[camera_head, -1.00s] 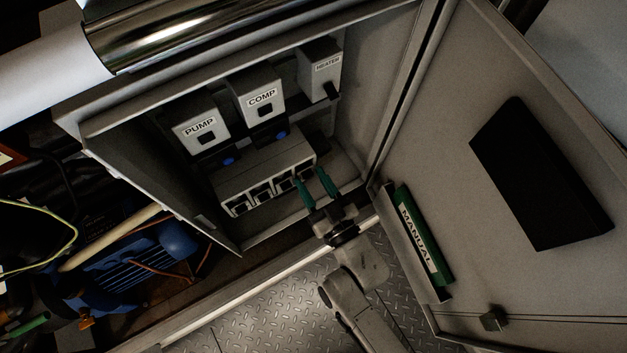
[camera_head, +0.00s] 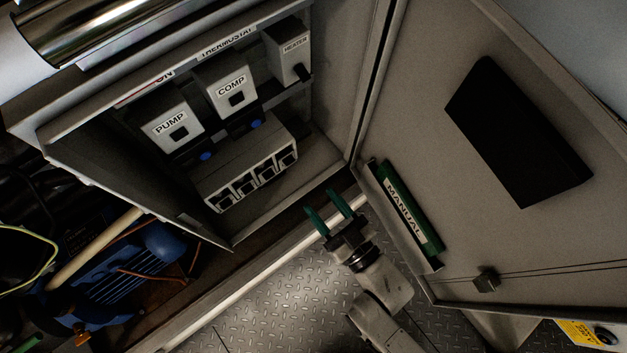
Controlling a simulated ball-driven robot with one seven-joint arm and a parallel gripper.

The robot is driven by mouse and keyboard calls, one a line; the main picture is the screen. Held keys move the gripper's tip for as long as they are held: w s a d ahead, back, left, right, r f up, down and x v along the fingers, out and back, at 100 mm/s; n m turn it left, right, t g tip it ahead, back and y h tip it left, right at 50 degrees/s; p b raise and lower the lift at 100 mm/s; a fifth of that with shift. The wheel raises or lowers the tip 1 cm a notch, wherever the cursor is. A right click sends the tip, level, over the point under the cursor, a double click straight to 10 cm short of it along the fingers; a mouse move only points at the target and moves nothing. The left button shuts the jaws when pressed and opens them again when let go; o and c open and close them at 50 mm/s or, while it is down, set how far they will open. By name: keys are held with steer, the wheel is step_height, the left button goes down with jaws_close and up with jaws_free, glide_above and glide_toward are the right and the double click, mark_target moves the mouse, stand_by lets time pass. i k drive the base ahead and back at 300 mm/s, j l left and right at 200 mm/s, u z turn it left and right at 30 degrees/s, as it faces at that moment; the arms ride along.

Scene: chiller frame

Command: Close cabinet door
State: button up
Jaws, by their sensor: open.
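The cabinet (camera_head: 210,222) stands open in the head view, with its labelled switch boxes showing inside. Its door (camera_head: 430,60) is swung wide open to the right, inner face towards me. The door carries a black panel (camera_head: 518,132), a green manual (camera_head: 408,210) in a holder and a small dark latch block (camera_head: 486,280) near its free end. My gripper (camera_head: 328,213) is open and empty, its green fingers apart. It appears in front of the cabinet's lower edge, left of the manual holder, and I see no contact with the door.
Inside the cabinet are the PUMP (camera_head: 172,126), COMP (camera_head: 232,88) and HEATER (camera_head: 290,52) boxes and a row of sockets (camera_head: 250,172). A blue motor (camera_head: 130,262) and loose wires lie at lower left. Tread-plate floor (camera_head: 285,300) is clear below.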

mark_target(517, 170)
steer(key=k, duration=1)
